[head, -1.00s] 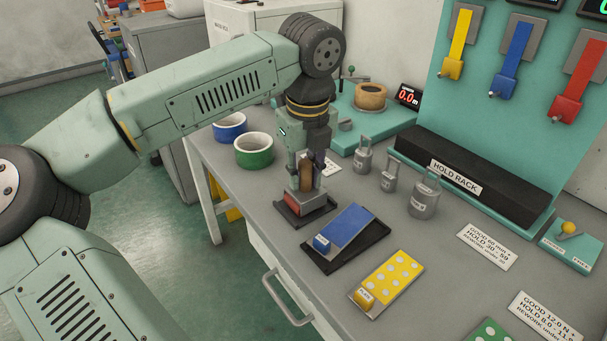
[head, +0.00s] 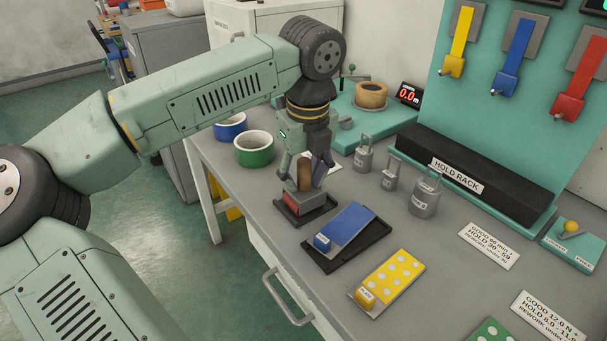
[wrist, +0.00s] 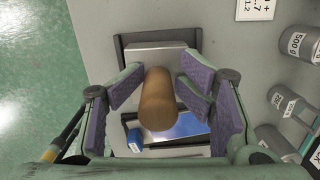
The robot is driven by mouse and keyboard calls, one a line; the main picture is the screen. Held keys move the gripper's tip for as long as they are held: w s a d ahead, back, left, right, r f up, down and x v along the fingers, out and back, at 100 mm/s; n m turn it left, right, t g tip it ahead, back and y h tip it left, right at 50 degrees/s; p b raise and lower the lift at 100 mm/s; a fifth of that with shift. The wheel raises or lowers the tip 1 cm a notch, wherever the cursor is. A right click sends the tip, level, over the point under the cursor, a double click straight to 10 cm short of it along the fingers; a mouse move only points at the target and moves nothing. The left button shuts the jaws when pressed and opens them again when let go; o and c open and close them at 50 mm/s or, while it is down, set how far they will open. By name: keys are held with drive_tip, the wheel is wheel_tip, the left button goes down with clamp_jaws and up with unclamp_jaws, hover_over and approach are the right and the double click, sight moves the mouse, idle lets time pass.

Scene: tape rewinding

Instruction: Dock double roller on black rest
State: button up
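The double roller has a brown upright handle (head: 304,175) on a grey block (head: 312,198) with a red label. It sits upright within the black rest (head: 287,214) near the table's front left edge. In the wrist view the handle (wrist: 158,102) rises between the fingers, with the grey block (wrist: 155,56) behind it and the black rest (wrist: 122,48) around that. My gripper (head: 305,178), seen also in the wrist view (wrist: 160,88), is open around the handle, with visible gaps on both sides. The fingers partly hide the handle in the head view.
A blue plate (head: 350,225) in a black tray lies just right of the rest, and a yellow dotted plate (head: 393,278) lies farther right. Grey weights (head: 425,197) stand behind.

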drive_tip(key=shift+r+p, duration=0.35)
drive_tip(key=shift+p, duration=0.05)
drive_tip(key=r, duration=0.4)
drive_tip(key=r+b, duration=0.1)
drive_tip(key=r, duration=0.3)
drive_tip(key=s+r, duration=0.1)
drive_tip(key=r, duration=0.3)
drive_tip(key=shift+s+d+r+b, duration=0.1)
drive_tip(key=shift+d+r+b, duration=0.15)
drive_tip(key=shift+b, duration=0.1)
